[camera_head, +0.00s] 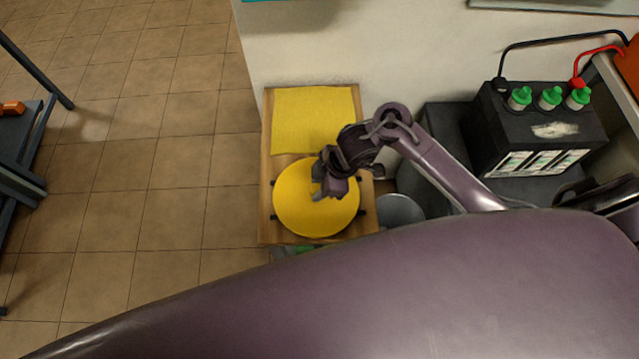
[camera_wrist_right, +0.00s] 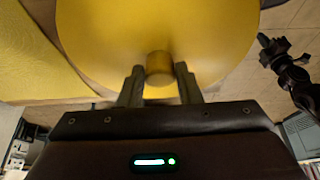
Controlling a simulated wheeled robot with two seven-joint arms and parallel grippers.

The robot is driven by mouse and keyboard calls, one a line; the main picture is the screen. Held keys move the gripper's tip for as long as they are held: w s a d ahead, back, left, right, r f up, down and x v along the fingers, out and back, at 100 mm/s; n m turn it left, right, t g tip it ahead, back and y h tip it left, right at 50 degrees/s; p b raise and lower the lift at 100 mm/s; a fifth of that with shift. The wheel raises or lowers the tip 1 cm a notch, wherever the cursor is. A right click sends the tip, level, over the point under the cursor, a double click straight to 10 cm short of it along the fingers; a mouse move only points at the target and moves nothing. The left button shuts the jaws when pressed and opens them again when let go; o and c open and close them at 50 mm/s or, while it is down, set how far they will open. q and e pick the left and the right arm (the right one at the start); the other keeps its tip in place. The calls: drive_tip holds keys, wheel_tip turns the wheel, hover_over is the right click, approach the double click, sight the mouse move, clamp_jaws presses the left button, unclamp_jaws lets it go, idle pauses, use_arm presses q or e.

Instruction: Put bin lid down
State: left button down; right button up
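The bin lid (camera_head: 290,212) is a round yellow disc with a small yellow knob (camera_wrist_right: 160,68). It lies flat over the front part of a wooden board (camera_head: 265,170); I cannot tell if it touches the board. My right gripper (camera_head: 328,186) is over the lid's right half. In the right wrist view, the fingers of my right gripper (camera_wrist_right: 160,78) sit close on both sides of the knob, shut on it, and the lid (camera_wrist_right: 100,35) fills the upper middle. My left gripper does not show clearly in either view.
A yellow cloth-like sheet (camera_head: 312,120) lies behind the lid. A grey round bin (camera_head: 398,209) stands right of the board. A black battery (camera_head: 540,130) with green caps and cables is further right. Tiled floor (camera_head: 160,150) is free on the left; a dark cart (camera_head: 20,140) is beyond.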

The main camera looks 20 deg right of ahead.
drive_tip(key=o, duration=0.4)
drive_tip(key=shift+r, duration=0.35)
drive_tip(key=p+v, duration=0.3)
drive_tip(key=v, duration=0.8)
drive_tip(key=shift+d+r, duration=0.25)
drive_tip(key=shift+r, duration=0.05)
drive_tip(key=shift+s, duration=0.1)
